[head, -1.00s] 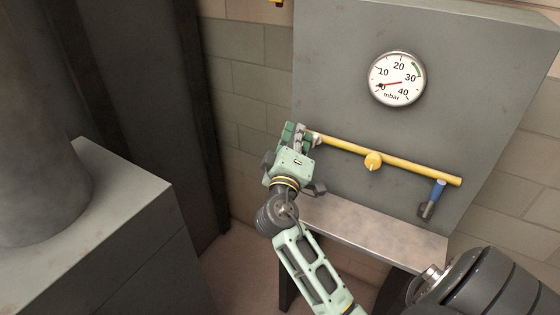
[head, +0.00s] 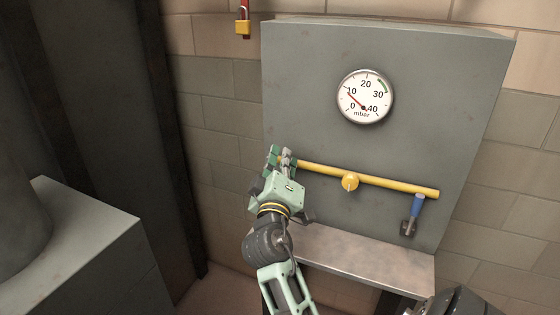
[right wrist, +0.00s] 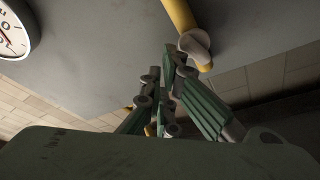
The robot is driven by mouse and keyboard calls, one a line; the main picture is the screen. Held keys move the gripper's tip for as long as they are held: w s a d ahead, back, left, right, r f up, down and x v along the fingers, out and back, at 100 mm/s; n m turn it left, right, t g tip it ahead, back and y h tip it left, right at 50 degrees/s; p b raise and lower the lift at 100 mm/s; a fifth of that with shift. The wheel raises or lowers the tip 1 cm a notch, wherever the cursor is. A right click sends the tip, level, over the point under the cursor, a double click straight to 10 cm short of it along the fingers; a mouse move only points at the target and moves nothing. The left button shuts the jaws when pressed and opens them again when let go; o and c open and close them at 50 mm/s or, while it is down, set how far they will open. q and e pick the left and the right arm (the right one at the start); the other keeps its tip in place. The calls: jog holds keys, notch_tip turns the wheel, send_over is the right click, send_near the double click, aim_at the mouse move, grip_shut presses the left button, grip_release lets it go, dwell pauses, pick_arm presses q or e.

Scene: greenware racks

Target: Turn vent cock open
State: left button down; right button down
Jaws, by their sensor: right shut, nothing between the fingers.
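A yellow pipe (head: 385,182) runs across the grey panel. No label tells which is the vent cock. My right gripper (head: 281,157) is shut and empty, its fingertips (right wrist: 174,60) close beside the pale fitting. I cannot tell whether they touch.
A round mbar gauge (head: 365,97) is above the pipe, with a red needle. A metal ledge (head: 360,262) juts out below. A red and yellow padlock (head: 243,25) hangs at the upper left. A grey block (head: 80,235) stands at the left.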

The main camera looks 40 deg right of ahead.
jog(key=shift+s+d+f, duration=0.1)
jog(key=shift+s+d, duration=0.1)
jog(key=shift+s, duration=0.4)
dwell(1.3)
